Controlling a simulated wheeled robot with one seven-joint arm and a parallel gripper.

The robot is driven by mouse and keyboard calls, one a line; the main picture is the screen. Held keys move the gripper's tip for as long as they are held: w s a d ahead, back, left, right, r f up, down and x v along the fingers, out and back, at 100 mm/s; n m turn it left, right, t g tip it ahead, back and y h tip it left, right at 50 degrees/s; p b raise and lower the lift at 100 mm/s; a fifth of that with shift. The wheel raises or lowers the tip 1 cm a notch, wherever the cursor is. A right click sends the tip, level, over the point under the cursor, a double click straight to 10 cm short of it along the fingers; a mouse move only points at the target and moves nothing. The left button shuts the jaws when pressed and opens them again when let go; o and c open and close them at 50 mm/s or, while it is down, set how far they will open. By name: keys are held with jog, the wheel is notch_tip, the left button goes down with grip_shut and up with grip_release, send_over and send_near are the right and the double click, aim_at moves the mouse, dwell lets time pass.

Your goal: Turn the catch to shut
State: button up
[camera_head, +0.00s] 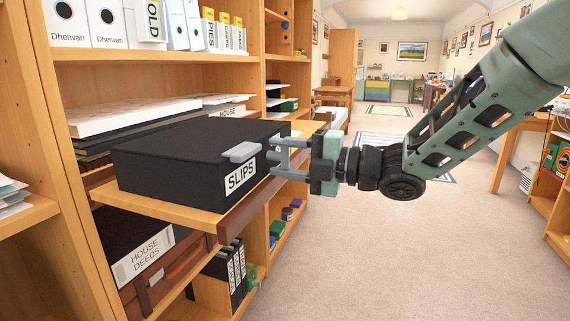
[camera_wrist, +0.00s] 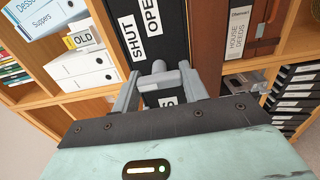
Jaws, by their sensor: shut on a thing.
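A black box (camera_head: 180,152) labelled SLIPS lies flat on a wooden shelf board (camera_head: 195,215). Its grey catch (camera_wrist: 160,78) is in the wrist view on the box's front face, close to the white SHUT and OPEN labels (camera_wrist: 143,32). A grey piece (camera_head: 241,152) also shows at the box's top front edge in the head view. My gripper (camera_head: 283,158) reaches in from the right. Its fingers (camera_wrist: 160,92) lie on both sides of the catch and are shut on it. The fingers partly hide the labels, and I cannot tell the catch's exact turn.
Papers and black folders (camera_head: 150,113) lie on the shelf behind the box. A HOUSE DEEDS box (camera_head: 142,255) and upright black files (camera_head: 228,272) stand below. White binders (camera_head: 105,22) fill the upper shelf. The carpet (camera_head: 400,250) at the right is clear.

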jog(key=o, duration=1)
jog(key=shift+f, duration=0.1)
jog(key=shift+p, duration=0.5)
